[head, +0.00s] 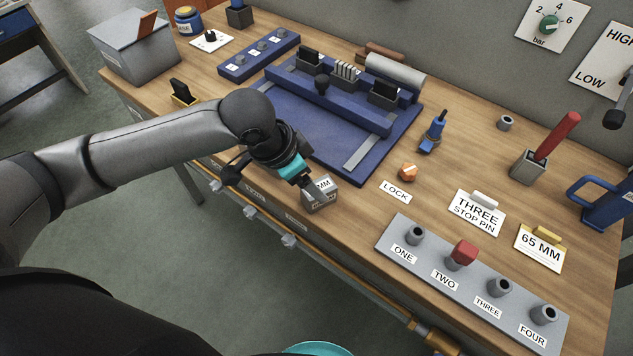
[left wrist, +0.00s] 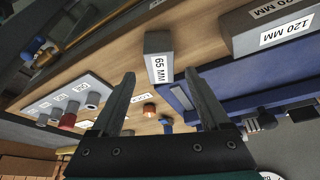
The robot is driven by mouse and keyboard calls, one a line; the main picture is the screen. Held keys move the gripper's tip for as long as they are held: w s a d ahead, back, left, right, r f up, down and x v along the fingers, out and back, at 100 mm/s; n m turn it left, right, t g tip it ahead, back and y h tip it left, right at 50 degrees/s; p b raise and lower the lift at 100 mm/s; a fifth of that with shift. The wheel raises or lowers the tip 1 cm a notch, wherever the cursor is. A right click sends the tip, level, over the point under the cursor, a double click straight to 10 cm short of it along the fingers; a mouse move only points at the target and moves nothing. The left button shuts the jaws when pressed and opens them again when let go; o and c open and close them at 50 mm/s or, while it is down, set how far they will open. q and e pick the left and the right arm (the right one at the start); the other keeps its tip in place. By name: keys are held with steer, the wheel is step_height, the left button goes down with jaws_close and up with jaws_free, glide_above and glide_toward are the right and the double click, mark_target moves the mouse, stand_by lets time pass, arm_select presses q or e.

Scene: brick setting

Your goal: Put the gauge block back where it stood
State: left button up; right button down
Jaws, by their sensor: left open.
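The gauge block (head: 322,198), a grey block with a white label, stands near the bench's front edge in the head view. In the left wrist view its label reads 65 MM (left wrist: 158,58). My left gripper (head: 312,193) is at the block, with its fingers open. In the left wrist view the fingertips (left wrist: 159,76) lie to either side of the block's near end; I cannot tell whether either touches it. A card reading 65 MM (head: 538,255), with a yellow piece on it, lies at the right of the bench. My right gripper is not in view.
A blue fixture (head: 405,133) stands behind the block. An orange knob (head: 408,172) and a pin board (head: 478,290) with a red cap are to its right.

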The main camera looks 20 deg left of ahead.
arm_select(q)
steer(key=p+v, duration=0.1)
steer(key=v, duration=0.5)
stand_by(0.4)
steer(key=s+d+f+t+h, duration=0.1)
steer(key=s+d+f, duration=0.25)
steer(key=d, duration=0.35)
steer(key=s+a+f+n+g+y, duration=0.1)
steer(key=s+a+f+n+y, duration=0.15)
steer(key=s+a, duration=0.3)
steer(key=s+a+f+n+y, duration=0.1)
steer(key=s+a+f+n, duration=0.25)
steer(key=s, duration=0.25)
step_height(320, 180, down, 22)
steer(key=g+b, duration=0.1)
steer(key=b, duration=0.1)
steer(key=s+a+f+g+b, duration=0.1)
steer(key=s+a+f, duration=0.1)
steer(key=s+f, duration=1.4)
steer(key=shift+a+f+b, duration=0.25)
steer(key=shift+f+b, duration=0.05)
